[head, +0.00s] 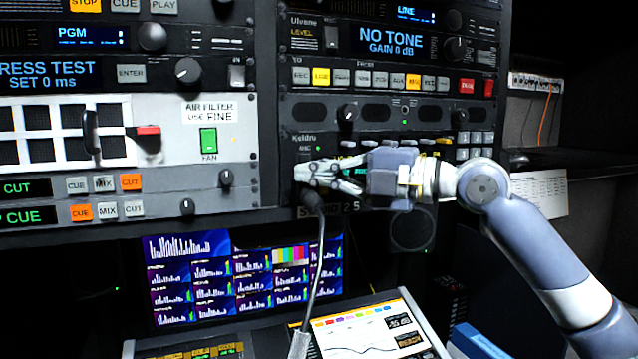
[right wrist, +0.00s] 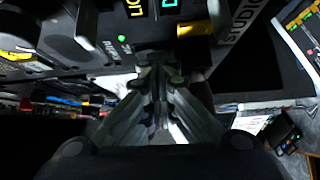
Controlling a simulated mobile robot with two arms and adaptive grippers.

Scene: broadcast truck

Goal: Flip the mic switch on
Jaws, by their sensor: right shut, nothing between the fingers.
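My right gripper (head: 302,172) reaches in from the right, with its fingertips at the left end of the Keldru panel (head: 303,138). Its fingers are shut together with nothing between them; they also show in the right wrist view (right wrist: 160,78). I cannot make out the mic switch; the fingers cover part of that panel corner. A small green light (head: 318,148) glows just above the fingers and also shows in the right wrist view (right wrist: 122,38). Whether the fingertips touch the panel I cannot tell. My left gripper is not in view.
A black plug (head: 313,203) with a hanging cable (head: 318,265) is right below my fingers. Knobs and button rows surround the panel. A green fan switch (head: 208,141) is on the left rack. Below are a multi-picture monitor (head: 190,245) and a console screen (head: 365,330).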

